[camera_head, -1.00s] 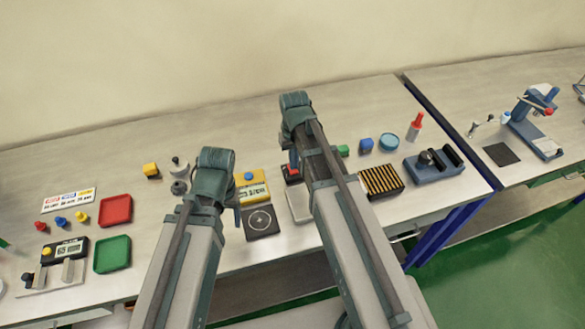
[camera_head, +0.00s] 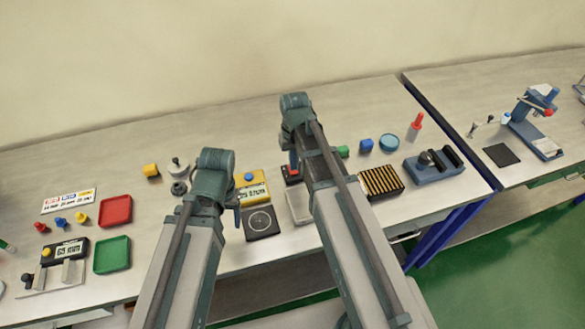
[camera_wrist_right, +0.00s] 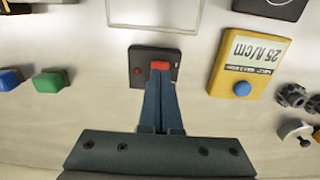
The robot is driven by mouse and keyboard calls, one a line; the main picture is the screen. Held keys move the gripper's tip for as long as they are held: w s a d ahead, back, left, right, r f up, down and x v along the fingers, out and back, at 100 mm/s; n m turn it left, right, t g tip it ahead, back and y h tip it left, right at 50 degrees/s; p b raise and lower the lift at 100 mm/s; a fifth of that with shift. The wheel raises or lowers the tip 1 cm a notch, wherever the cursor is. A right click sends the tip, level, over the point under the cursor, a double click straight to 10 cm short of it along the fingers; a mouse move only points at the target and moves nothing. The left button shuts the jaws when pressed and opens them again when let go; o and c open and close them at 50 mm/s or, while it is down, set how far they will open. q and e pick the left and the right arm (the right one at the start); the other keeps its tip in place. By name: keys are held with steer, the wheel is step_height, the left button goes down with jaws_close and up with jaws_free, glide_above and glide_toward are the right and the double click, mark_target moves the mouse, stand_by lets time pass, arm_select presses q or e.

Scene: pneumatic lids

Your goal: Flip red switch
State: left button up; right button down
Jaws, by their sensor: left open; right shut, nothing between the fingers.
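The red switch (camera_wrist_right: 160,65) is a small red rocker on a black box (camera_wrist_right: 141,74), in the upper middle of the right wrist view. In the head view the box (camera_head: 290,173) is partly hidden by my right arm. My left gripper (camera_head: 238,213) is mostly hidden behind its own wrist, near the yellow meter.
The yellow meter (camera_wrist_right: 246,65) with a blue button stands right of the box in the wrist view. A green block (camera_wrist_right: 51,82) and a blue block (camera_wrist_right: 8,79) lie to its left. A pale tray (camera_head: 299,206) and a dark square plate (camera_head: 261,223) lie nearby.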

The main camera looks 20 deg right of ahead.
mark_target(293, 173)
arm_select(q)
steer(key=shift+f+b, duration=0.9)
arm_select(e)
steer(key=shift+f, duration=0.95)
steer(key=shift+r, duration=0.1)
step_height(293, 173, up, 7)
steer(key=p, duration=0.7)
arm_select(q)
step_height(293, 173, up, 7)
arm_select(e)
steer(key=shift+s+a, duration=0.15)
steer(key=s+a+f+n+b, duration=0.1)
steer(key=s+a, duration=0.2)
steer(key=s, duration=0.1)
steer(key=s+a+f+n+b, duration=0.1)
steer(key=s+a, duration=0.2)
steer(key=s, duration=0.2)
steer(key=s+a+f+n+h+b, duration=0.1)
steer(key=s+a, duration=0.3)
steer(key=shift+s+f, duration=0.15)
steer(key=shift+s, duration=0.2)
steer(key=shift+s+a, duration=0.1)
steer(key=shift+s, duration=0.1)
arm_select(q)
step_height(293, 173, down, 3)
steer(key=shift+f, duration=0.15)
